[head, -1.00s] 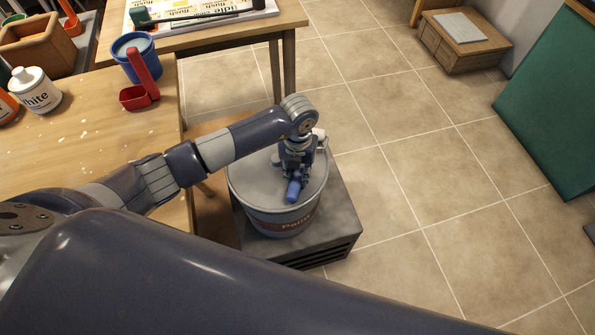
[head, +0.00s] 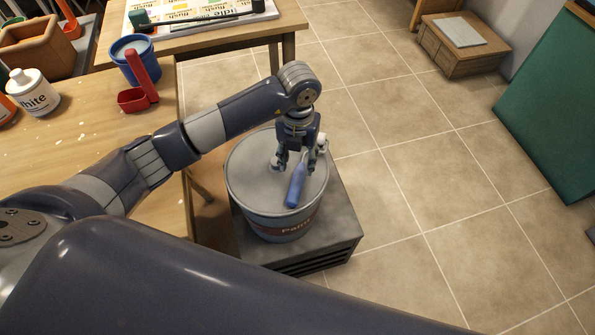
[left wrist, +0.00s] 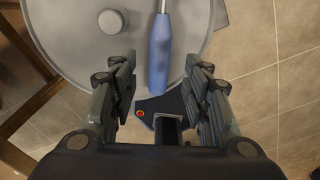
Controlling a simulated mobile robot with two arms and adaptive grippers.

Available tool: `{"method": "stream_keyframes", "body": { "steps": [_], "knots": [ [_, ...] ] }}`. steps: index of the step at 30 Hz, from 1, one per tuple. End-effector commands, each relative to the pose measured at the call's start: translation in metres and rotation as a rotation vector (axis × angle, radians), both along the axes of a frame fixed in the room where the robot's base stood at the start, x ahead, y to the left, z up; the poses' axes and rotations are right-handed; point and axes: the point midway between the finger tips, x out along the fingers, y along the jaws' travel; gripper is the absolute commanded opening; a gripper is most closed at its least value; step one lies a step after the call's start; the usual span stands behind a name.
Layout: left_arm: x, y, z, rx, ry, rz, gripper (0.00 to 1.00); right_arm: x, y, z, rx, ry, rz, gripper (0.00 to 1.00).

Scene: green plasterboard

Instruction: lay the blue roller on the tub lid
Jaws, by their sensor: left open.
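The blue roller (head: 296,187) lies on the grey lid (head: 250,162) of the paint tub (head: 283,226), its blue handle toward the tub's front edge. Its far end is partly hidden behind my gripper. My left gripper (head: 297,164) is open just above the roller, with a finger on each side of the handle. In the left wrist view, the blue handle (left wrist: 159,58) lies on the lid (left wrist: 75,45) between the spread fingertips (left wrist: 160,78), with no finger seen closed on it. My right gripper is not in view.
The tub stands on a dark grey box (head: 335,238). To the left, a wooden table (head: 90,150) holds a red scoop (head: 135,98), a blue cup (head: 131,62) and a white bottle (head: 33,95). Open tiled floor (head: 430,180) lies to the right.

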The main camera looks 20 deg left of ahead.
Motion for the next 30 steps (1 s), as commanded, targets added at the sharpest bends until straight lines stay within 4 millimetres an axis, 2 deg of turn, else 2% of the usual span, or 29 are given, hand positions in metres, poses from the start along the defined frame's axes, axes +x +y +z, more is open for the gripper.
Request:
{"method": "stream_keyframes", "body": {
  "steps": [3, 9, 26, 29, 30],
  "knots": [
    [0.001, 0.001, 0.021, 0.000, -0.004, 0.000, 0.44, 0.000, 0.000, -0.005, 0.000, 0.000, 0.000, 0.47],
    [0.001, 0.000, 0.039, 0.000, -0.001, 0.001, 0.44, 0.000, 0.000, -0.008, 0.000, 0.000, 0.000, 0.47],
    [0.001, 0.000, 0.041, -0.001, 0.001, 0.001, 0.44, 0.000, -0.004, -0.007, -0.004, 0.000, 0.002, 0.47],
    [-0.002, -0.011, 0.039, -0.042, 0.002, -0.016, 0.44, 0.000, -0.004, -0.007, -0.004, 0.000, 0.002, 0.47],
    [-0.005, -0.021, 0.037, -0.085, 0.005, -0.031, 0.44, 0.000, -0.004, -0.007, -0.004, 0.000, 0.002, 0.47]
  ]
}}
